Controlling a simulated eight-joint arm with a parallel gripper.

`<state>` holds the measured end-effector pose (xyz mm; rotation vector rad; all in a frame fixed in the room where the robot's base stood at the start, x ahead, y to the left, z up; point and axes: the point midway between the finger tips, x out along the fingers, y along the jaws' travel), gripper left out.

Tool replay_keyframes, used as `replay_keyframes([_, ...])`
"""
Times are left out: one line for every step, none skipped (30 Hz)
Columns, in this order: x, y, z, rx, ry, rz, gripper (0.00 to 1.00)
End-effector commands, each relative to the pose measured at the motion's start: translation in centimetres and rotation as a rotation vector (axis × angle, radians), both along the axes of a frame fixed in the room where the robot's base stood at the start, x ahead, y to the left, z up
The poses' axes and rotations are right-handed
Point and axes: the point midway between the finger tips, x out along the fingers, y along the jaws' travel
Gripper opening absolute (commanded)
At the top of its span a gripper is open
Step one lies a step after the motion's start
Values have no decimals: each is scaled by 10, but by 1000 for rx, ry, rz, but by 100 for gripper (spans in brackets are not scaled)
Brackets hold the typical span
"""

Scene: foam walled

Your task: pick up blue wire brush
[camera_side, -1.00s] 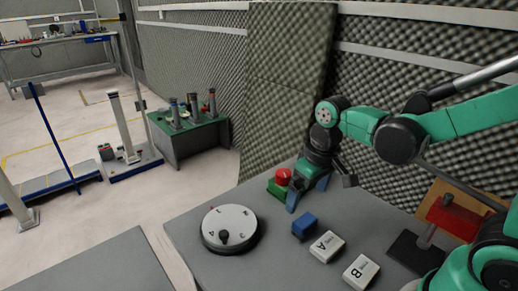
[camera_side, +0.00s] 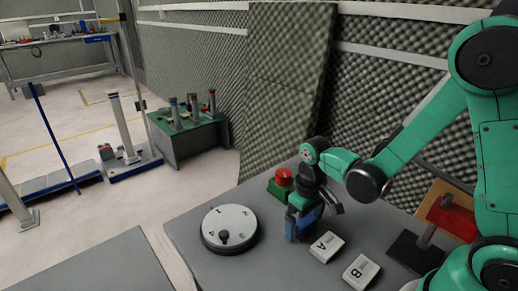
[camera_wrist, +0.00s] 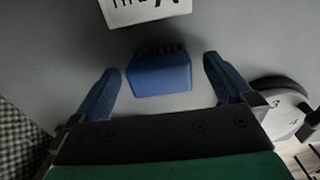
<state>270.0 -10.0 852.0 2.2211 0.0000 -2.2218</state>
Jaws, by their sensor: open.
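The blue wire brush (camera_wrist: 160,76) is a small blue block with dark bristle tufts along its far edge, on the grey table. In the wrist view it lies between the two blue fingers of my gripper (camera_wrist: 161,70), with a gap on each side. My gripper is open and holds nothing. In the side view my gripper (camera_side: 303,225) points down at the brush's spot, and its fingers largely hide the brush there.
White blocks marked A (camera_side: 326,247) and B (camera_side: 361,271) lie to the right of the brush. A round numbered dial (camera_side: 230,228) is to the left. A red button on a green base (camera_side: 281,186) stands behind my gripper. A foam wall (camera_side: 290,90) rises behind the table.

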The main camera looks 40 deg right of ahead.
Motion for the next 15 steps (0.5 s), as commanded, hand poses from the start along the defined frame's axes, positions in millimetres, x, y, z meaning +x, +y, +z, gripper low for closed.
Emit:
replay_keyframes([0, 0, 0, 0, 0, 0, 100])
replay_keyframes([0, 0, 0, 0, 0, 0, 100])
replay_keyframes([0, 0, 0, 0, 0, 0, 100])
replay_keyframes([0, 0, 0, 0, 0, 0, 100])
replay_keyframes([0, 0, 0, 0, 0, 0, 100])
replay_keyframes([0, 0, 0, 0, 0, 0, 100])
replay_keyframes([0, 0, 0, 0, 0, 0, 91])
replay_keyframes([0, 0, 0, 0, 0, 0, 83])
replay_keyframes([0, 0, 0, 0, 0, 0, 72])
replay_keyframes([0, 0, 0, 0, 0, 0, 63])
replay_keyframes([0, 0, 0, 0, 0, 0, 55])
replay_keyframes([0, 0, 0, 0, 0, 0, 43])
replay_keyframes([0, 0, 0, 0, 0, 0, 35])
replay_keyframes([0, 0, 0, 0, 0, 0, 26])
replay_keyframes([0, 0, 0, 0, 0, 0, 15])
